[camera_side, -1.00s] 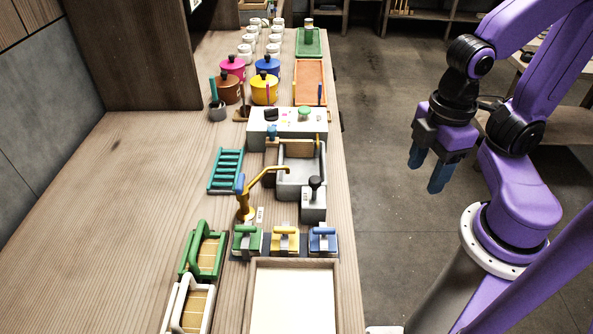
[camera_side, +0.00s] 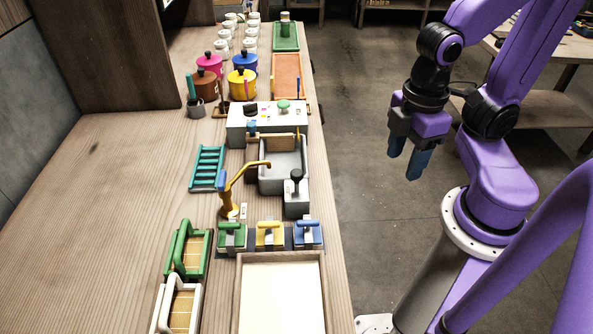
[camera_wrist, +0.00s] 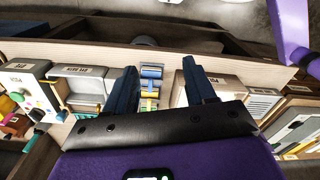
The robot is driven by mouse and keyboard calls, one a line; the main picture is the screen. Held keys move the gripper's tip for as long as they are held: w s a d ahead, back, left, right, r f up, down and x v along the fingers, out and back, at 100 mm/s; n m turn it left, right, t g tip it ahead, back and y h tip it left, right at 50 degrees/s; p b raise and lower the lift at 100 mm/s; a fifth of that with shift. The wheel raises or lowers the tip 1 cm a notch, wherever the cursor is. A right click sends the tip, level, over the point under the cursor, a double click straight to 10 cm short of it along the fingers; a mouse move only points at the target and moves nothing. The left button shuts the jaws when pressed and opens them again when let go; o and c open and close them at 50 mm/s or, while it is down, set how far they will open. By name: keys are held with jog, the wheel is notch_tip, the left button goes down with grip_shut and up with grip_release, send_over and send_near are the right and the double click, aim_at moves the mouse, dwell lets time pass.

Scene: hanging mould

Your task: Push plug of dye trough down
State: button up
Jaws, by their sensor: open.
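The grey trough (camera_side: 270,184), an open basin, stands near the table's right edge in the side view. A grey block (camera_side: 296,208) with a black-knobbed plunger (camera_side: 296,176) adjoins its near end; the knob stands up above the block. I take this for the plug, but cannot be sure. My gripper (camera_side: 406,165) hangs over the floor, right of the table and well apart from the trough. It is open and empty, fingers pointing down. In the wrist view my gripper (camera_wrist: 160,72) shows both dark blue fingers spread, with the table beyond.
A curved yellow tap (camera_side: 231,191) stands left of the trough. A white box (camera_side: 262,128) is behind it. Small green, yellow (camera_side: 269,233) and blue handled blocks sit in front, then a wooden tray (camera_side: 238,290). Floor between the table and my arm is clear.

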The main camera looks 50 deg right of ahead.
jog(key=m+t+y, duration=0.7)
jog(key=m+y, duration=0.9)
jog(key=m, duration=1.9)
send_near(297, 172)
jog(key=x, duration=1)
